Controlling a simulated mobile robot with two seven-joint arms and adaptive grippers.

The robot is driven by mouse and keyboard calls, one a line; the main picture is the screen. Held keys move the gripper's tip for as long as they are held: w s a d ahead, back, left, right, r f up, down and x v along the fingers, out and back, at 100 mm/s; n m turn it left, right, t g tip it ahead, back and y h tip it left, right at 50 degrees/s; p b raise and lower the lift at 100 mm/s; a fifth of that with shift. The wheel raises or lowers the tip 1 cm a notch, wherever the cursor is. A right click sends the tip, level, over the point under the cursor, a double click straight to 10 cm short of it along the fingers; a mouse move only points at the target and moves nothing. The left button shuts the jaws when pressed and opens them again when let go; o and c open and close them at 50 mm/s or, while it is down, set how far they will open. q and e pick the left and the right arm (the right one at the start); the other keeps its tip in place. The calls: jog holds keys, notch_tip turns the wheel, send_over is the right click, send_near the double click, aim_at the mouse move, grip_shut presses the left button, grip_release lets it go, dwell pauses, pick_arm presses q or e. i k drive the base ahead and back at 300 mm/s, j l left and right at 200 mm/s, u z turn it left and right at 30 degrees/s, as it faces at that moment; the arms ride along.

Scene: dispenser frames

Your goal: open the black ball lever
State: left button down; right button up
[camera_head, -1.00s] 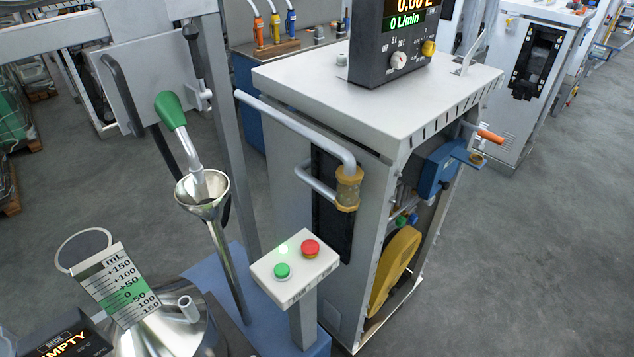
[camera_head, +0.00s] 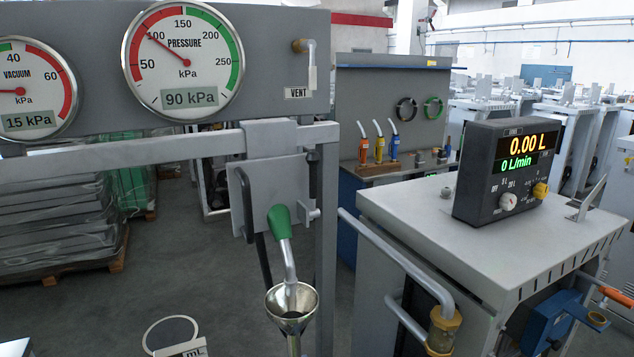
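Neither of my grippers is in view.
A gauge panel (camera_head: 265,60) with a pressure dial (camera_head: 182,48) reading 90 kPa stands above. A grey cabinet (camera_head: 420,215) with a meter (camera_head: 506,172) showing 0.00 L is at right. Shrink-wrapped pallets (camera_head: 50,220) stand at left. Open floor lies between.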

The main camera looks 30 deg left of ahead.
aim_at(312, 157)
jog(key=i+l+u, duration=0.1)
jog(key=l, duration=0.25)
jog(key=i+l+u, duration=0.1)
jog(key=l, duration=0.2)
jog(key=i+l+u, duration=0.1)
jog(key=l, duration=0.25)
jog(key=i+l+u, duration=0.1)
jog(key=l, duration=0.25)
